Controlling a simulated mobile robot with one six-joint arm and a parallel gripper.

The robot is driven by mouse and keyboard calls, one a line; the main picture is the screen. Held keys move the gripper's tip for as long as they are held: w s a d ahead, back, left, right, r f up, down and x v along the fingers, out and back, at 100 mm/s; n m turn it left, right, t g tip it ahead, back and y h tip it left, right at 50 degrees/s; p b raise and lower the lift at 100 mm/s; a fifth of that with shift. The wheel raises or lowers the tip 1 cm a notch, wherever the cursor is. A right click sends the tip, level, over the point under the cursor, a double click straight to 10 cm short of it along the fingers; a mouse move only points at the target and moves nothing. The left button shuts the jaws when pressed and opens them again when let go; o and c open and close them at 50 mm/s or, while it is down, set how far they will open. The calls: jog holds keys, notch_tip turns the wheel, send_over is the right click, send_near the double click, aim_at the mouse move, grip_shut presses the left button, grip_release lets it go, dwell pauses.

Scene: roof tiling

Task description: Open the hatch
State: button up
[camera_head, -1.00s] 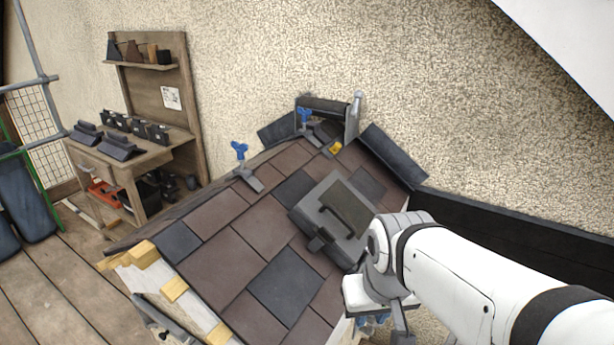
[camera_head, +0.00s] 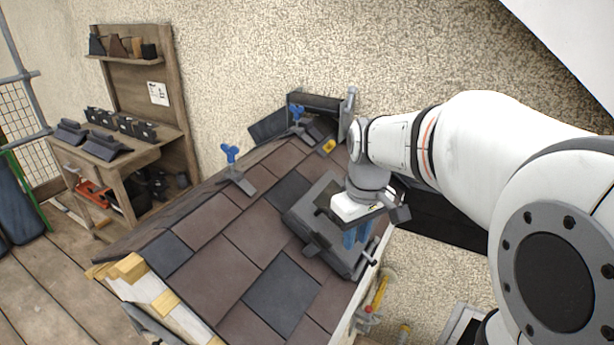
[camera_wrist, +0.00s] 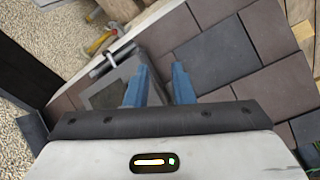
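The hatch (camera_head: 300,222) is a grey framed panel with a dark pane, set in the tiled roof slope. It appears shut, lying along the slope. A grey tab (camera_head: 313,248) juts from its lower left edge. A metal bar (camera_head: 369,259) shows at its lower right corner. My gripper (camera_head: 355,236), with blue fingers, is over the hatch's right part and hides some of it. In the wrist view my gripper (camera_wrist: 160,80) is open with nothing held between the fingers. The hatch (camera_wrist: 108,97) lies beneath and left of the fingers; its metal bar (camera_wrist: 112,62) is just beyond them.
Dark and brown tiles (camera_head: 215,270) cover the roof. Blue-handled clamps (camera_head: 231,155) stand along the ridge. A workbench (camera_head: 120,165) with ridge pieces is at the left. Tools (camera_head: 375,300) lie below the right roof edge. A textured wall (camera_head: 260,70) rises behind.

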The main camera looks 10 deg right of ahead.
jog(key=w+n, duration=0.2)
jog(key=w, duration=0.3)
jog(key=w+f+n+g+p, duration=0.1)
jog(key=w+n, duration=0.1)
jog(key=w, duration=0.3)
jog(key=w+f+n+g, duration=0.1)
jog(key=w+n, duration=0.1)
jog(key=w, duration=0.4)
jog(key=shift+w+d+n+y+p, duration=0.1)
jog(key=shift+d+n+y+p, duration=0.2)
jog(key=shift+n+p, duration=0.1)
jog(key=f, duration=0.8)
jog(key=shift+a+f, duration=0.1)
jog(key=shift+a, duration=0.2)
jog(key=shift+c, duration=0.5)
grip_shut()
